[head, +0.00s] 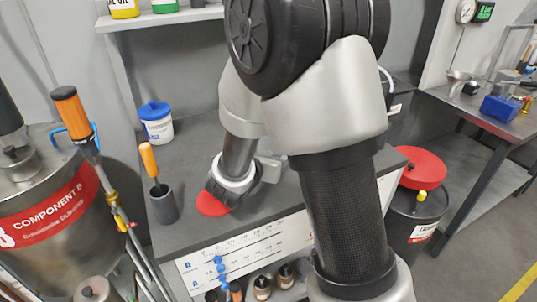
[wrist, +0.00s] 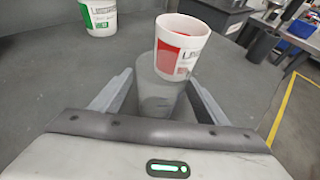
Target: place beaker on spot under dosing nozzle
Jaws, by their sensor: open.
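My gripper (wrist: 158,88) is open in the wrist view, with one finger on each side. A faint, clear grey cylindrical shape, apparently the beaker (wrist: 158,98), stands between the fingers or just beyond them. I cannot tell whether either finger touches it. A white tub with a red label (wrist: 182,47) shows directly behind its upper part. In the head view my arm covers the middle of the bench and hides the gripper's fingers; the beaker cannot be made out. A flat red disc (head: 211,204) lies on the bench beside my wrist. I cannot make out the dosing nozzle.
On the grey bench (head: 190,150) stand a blue-lidded white tub (head: 157,125) and a dark cup (head: 163,205) with an orange-handled tool. A steel drum (head: 45,215) is at left, a red-lidded drum (head: 425,170) at right. A green-labelled tub (wrist: 98,15) shows in the wrist view.

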